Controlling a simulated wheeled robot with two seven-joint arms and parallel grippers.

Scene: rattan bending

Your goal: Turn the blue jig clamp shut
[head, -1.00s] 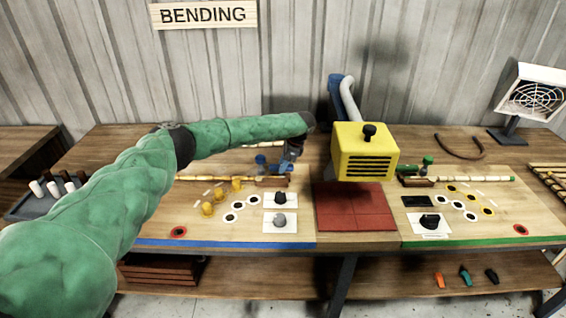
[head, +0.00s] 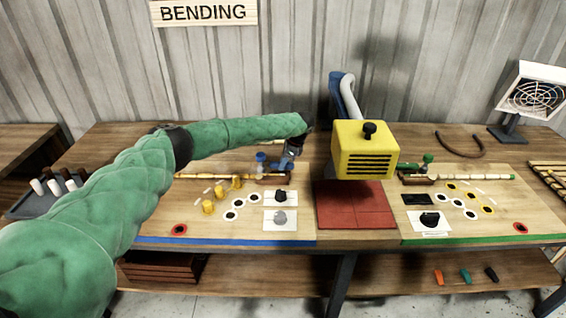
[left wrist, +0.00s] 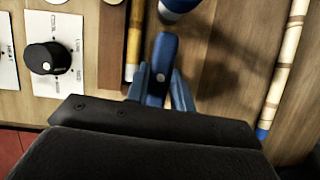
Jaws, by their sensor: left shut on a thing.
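The blue jig clamp (head: 261,158) stands on the left half of the bench, by a brown wooden block (head: 272,180) and a yellowish rattan pole (head: 215,177). My left gripper (head: 288,163) is at the clamp's right side, low over the bench. In the left wrist view, my left gripper (left wrist: 160,92) has its two blue fingers on either side of the clamp's blue handle (left wrist: 164,52), shut on it. The clamp's round blue top (left wrist: 180,5) is cut by the upper edge, beside the pole (left wrist: 134,38). My right gripper is out of view.
A yellow machine box (head: 365,150) stands right of the gripper, above a red mat (head: 355,205). Dial panels (head: 280,220) and yellow pegs (head: 222,193) lie in front. A green clamp (head: 427,160) is on the right half. Another pale pole (left wrist: 284,65) lies behind.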

